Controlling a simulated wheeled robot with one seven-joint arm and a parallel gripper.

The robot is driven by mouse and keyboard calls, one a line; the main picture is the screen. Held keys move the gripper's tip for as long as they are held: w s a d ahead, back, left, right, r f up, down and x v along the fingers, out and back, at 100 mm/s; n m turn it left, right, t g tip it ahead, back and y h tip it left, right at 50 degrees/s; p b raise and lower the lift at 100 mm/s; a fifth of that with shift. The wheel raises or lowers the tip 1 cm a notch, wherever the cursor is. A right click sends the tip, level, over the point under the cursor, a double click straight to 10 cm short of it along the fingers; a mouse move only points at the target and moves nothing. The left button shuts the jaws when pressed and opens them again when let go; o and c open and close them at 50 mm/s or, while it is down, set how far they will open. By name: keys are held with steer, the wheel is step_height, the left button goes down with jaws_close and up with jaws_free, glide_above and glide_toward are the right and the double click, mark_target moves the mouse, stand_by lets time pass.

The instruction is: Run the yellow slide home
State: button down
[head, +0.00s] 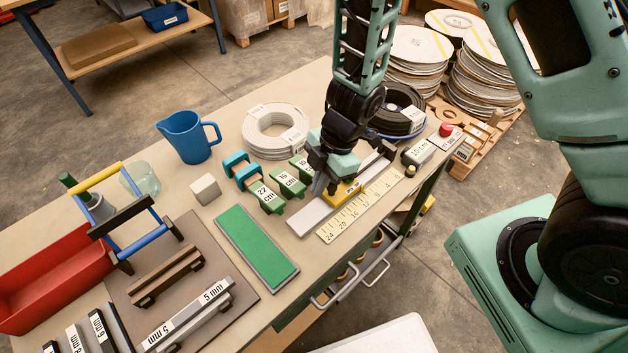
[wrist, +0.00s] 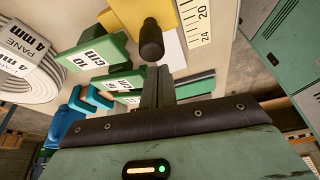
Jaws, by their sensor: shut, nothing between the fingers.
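The yellow slide (head: 344,192) sits on a pale grey rail (head: 308,217) on the bench, partly hidden by my gripper in the head view. In the wrist view the slide (wrist: 160,14) is at the top, with a black knob (wrist: 151,42) standing in front of it. A cream scale (head: 362,206) runs along the rail, with 24 at its near left end and 4 towards the far right. My gripper (head: 321,187) is shut and empty, low over the rail at the slide's near left side. Its fingertips (wrist: 159,72) appear close to the knob; I cannot tell whether they touch.
Green labelled blocks (head: 268,199) stand close left of the rail. A cable coil (head: 275,131) lies behind. A green mat (head: 257,247) lies to the near left.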

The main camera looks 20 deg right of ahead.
steer(key=shift+w+d, duration=0.2)
steer(key=shift+d, duration=0.5)
steer(key=w+d+p, duration=0.1)
steer(key=d+p, duration=0.1)
steer(key=d, duration=0.1)
steer(key=w+d+p, duration=0.1)
steer(key=d+p, duration=0.1)
steer(key=d, duration=0.1)
steer(key=w+d+p, duration=0.2)
steer(key=d+p, duration=0.1)
steer(key=shift+w+d+r, duration=0.1)
steer(key=shift+d+r, duration=0.05)
steer(key=shift+w+d, duration=0.15)
steer(key=shift+d, duration=0.2)
